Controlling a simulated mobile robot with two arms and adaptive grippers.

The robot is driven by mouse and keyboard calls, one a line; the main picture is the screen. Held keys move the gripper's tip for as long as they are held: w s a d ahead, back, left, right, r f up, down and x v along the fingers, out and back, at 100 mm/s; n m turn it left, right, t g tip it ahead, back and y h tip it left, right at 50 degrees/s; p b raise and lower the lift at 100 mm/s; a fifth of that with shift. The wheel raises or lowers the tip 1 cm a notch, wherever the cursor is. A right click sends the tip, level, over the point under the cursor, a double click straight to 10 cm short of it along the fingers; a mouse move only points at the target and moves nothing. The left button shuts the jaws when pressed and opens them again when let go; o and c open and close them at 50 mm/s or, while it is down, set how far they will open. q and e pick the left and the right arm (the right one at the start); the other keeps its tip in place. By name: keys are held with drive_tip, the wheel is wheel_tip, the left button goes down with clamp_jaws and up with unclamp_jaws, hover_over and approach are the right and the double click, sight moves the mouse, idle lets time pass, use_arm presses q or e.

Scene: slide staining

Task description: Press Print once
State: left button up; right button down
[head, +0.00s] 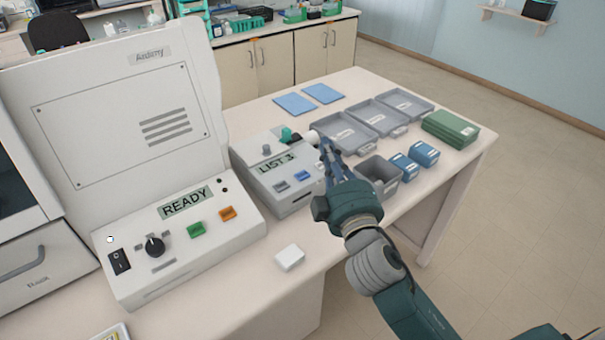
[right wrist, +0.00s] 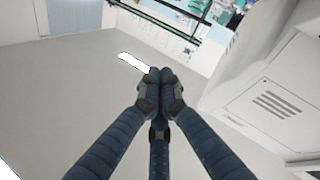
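The small light-grey device (head: 306,207) on the bench has a display reading "LIST 3" (head: 276,163). Its front carries a grey button (head: 281,187) and a blue button (head: 302,175); any button lettering is too small to read. Part of its right side is hidden by my right gripper. My right gripper (head: 325,143) is at the device's right edge, seemingly above it; contact cannot be told. My left gripper is not in view.
A larger machine (head: 120,110) reading "READY" (head: 185,203) stands to the left, with green and orange buttons. Grey trays (head: 345,135), blue boxes (head: 424,153) and a green box (head: 450,128) stand right. A white block (head: 290,257) lies in front; bench around it is clear.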

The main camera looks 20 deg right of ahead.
drive_tip(key=w+a+r+n+t+y, duration=0.1)
drive_tip(key=a+r+n+t+y, duration=0.3)
drive_tip(key=r, duration=0.4)
drive_tip(key=a+r+n+g+y, duration=0.4)
drive_tip(key=a+n+g+y, duration=0.5)
drive_tip(key=a+n+y, duration=0.9)
drive_tip(key=w+d+f+n+g+h, duration=0.2)
drive_tip(key=d+f+n+g+h, duration=0.1)
drive_tip(key=f+n+h, duration=0.25)
drive_tip(key=w+d+f+n+g+h, duration=0.3)
drive_tip(key=f+n+h, duration=0.1)
drive_tip(key=f+n, duration=0.15)
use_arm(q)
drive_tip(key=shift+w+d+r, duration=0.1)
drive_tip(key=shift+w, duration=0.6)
use_arm(e)
drive_tip(key=w+d+f+h, duration=0.1)
drive_tip(key=w+d+h, duration=0.1)
drive_tip(key=d+h, duration=0.2)
drive_tip(key=w+d+f+m+h, duration=0.1)
drive_tip(key=w+d+f+h, duration=0.1)
drive_tip(key=d, duration=0.8)
drive_tip(key=shift+d+f+h, duration=0.2)
drive_tip(key=shift+f+h, duration=0.05)
drive_tip(key=shift+h, duration=0.6)
drive_tip(key=shift+f, duration=0.15)
